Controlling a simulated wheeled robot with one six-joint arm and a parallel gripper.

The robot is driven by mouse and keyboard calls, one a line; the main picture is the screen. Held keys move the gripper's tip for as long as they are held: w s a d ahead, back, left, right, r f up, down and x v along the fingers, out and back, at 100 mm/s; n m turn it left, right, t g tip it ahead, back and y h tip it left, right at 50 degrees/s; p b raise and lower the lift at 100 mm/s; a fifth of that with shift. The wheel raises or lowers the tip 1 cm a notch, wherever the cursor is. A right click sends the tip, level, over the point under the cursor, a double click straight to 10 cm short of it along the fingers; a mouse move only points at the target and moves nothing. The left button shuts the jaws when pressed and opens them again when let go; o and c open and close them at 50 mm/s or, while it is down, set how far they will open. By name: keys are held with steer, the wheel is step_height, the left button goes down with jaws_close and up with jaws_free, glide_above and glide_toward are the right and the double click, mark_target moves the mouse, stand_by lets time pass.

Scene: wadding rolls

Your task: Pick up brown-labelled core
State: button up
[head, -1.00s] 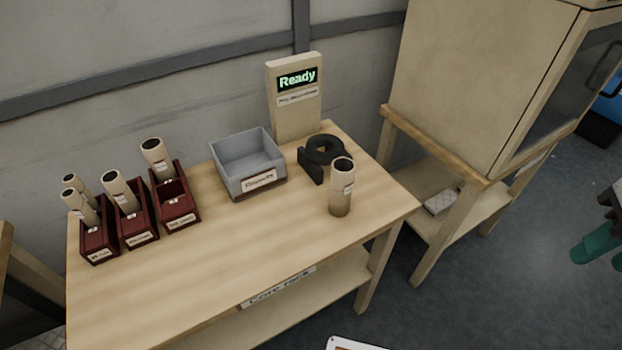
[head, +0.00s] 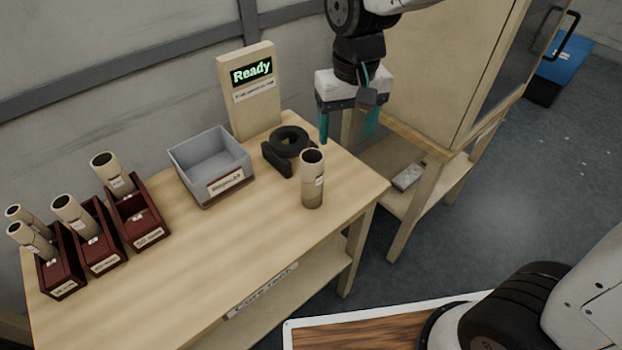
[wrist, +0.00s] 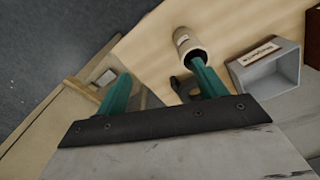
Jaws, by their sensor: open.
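A tan cardboard core (head: 312,182) stands upright alone near the right end of the table, with a small pale label; its label colour is too small to tell. It also shows in the wrist view (wrist: 183,40), just beyond one fingertip. Several more cores, such as one in the right-hand bin (head: 107,172), lean in dark red bins on the left; no brown label can be made out. My gripper (head: 347,138) has two teal fingers spread apart and empty. It hangs up and to the right of the lone core in the head view. In the wrist view the gripper (wrist: 161,72) points toward the table.
A grey open box (head: 215,172) with a label sits mid-table. A black ring-shaped holder (head: 287,148) is beside the lone core. A sign reading "Ready" (head: 250,90) stands behind. A beige cabinet (head: 440,75) is at the right. The table's front middle (head: 215,245) is clear.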

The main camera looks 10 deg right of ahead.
glide_above(312, 170)
steer(key=w, duration=0.3)
steer(key=f, duration=0.4)
steer(key=shift+w+d+f, duration=0.15)
steer(key=shift+d, duration=0.25)
steer(key=shift+a+f+n, duration=0.2)
steer(key=shift+f+n, duration=0.1)
steer(key=f, duration=0.7)
steer(key=shift+s+f, duration=0.3)
steer(key=shift+s, duration=0.05)
steer(key=c, duration=1.1)
